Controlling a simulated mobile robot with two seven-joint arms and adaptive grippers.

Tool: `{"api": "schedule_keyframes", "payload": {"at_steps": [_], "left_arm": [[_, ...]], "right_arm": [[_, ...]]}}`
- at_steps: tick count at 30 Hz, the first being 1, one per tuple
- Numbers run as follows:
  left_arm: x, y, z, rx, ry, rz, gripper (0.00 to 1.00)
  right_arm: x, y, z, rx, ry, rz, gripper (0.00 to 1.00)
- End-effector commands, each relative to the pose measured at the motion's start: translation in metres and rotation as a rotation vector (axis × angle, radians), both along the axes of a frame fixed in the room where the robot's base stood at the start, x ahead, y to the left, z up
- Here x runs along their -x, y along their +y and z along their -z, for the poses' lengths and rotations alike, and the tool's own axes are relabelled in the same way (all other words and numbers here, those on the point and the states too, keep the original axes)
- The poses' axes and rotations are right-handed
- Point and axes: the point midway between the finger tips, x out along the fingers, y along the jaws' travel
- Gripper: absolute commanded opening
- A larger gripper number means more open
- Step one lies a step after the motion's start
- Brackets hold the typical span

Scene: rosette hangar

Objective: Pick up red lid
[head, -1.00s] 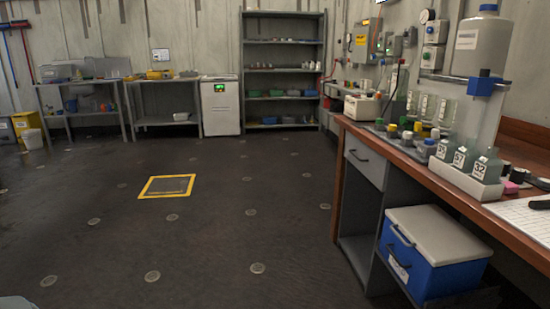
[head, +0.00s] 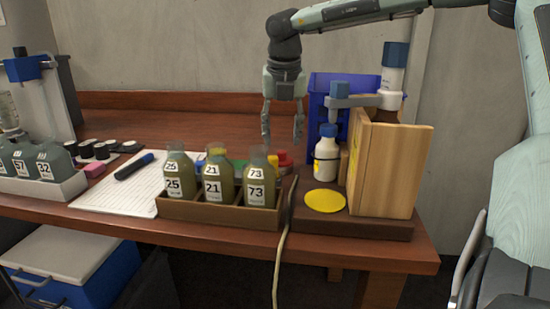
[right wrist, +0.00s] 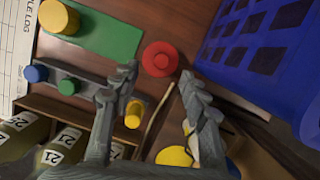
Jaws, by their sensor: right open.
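The red lid (right wrist: 160,58) lies on the brown table top in the right wrist view, round with a raised centre. My right gripper (head: 282,138) hangs pointing down behind the bottle rack, above the lid. In the right wrist view its fingers (right wrist: 158,76) are spread apart, with the lid just beyond the gap between the tips. Nothing is between the fingers. My left gripper is in neither view.
A brown rack (head: 228,215) with bottles 25, 21 and 73 stands in front. A blue basket (right wrist: 265,45) is close on the right. A green mat (right wrist: 105,35) with a yellow lid (right wrist: 59,17) lies left. A wooden box (head: 395,170) stands right of a white bottle (head: 326,160).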

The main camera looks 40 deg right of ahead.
Motion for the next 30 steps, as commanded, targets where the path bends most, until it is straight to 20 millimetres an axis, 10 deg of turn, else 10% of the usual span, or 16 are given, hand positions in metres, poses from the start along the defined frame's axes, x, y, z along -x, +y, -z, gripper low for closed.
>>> {"api": "schedule_keyframes", "payload": {"at_steps": [17,30], "left_arm": [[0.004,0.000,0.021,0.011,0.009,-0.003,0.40],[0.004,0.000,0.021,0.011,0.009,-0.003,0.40]], "right_arm": [[-0.010,-0.010,0.044,0.000,-0.002,0.001,0.45],[-0.010,-0.010,0.044,0.001,-0.003,0.001,0.06]]}}
